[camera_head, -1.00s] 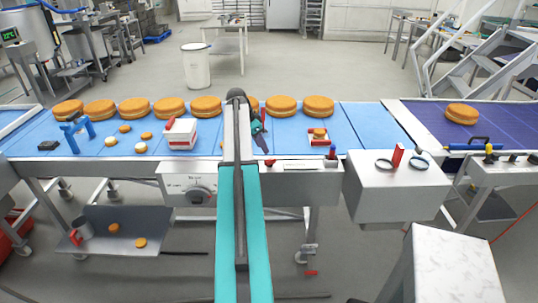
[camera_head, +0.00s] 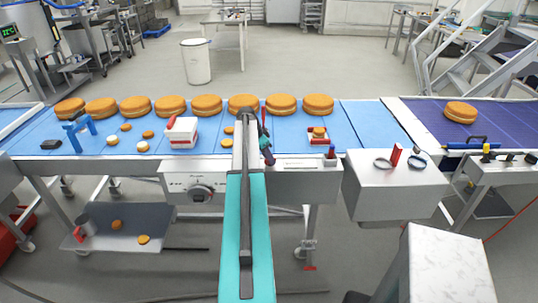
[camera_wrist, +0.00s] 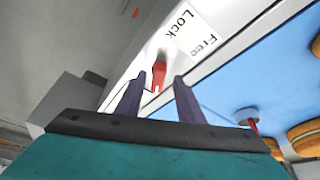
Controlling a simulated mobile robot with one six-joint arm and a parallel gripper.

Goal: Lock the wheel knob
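In the wrist view a red knob (camera_wrist: 159,74) stands on a white panel (camera_wrist: 135,72), beside a label (camera_wrist: 190,28) reading "Lock" and "Free". Its red tip shows between the two dark fingertips of my gripper (camera_wrist: 160,80). The fingers are apart, and I cannot see either touching the knob. In the head view my gripper (camera_head: 267,153) is a dark shape at the conveyor's front edge, partly hidden by my arm. A red piece (camera_head: 331,151) stands to its right on the front rail; I cannot tell whether it is the same knob.
Several round cakes (camera_head: 207,104) line the back of the blue belt (camera_head: 370,125). A white and red box (camera_head: 181,133) and a small red tray (camera_head: 318,138) are on the belt. A round dial (camera_head: 200,193) is on the front panel. A grey box (camera_head: 400,190) juts out right.

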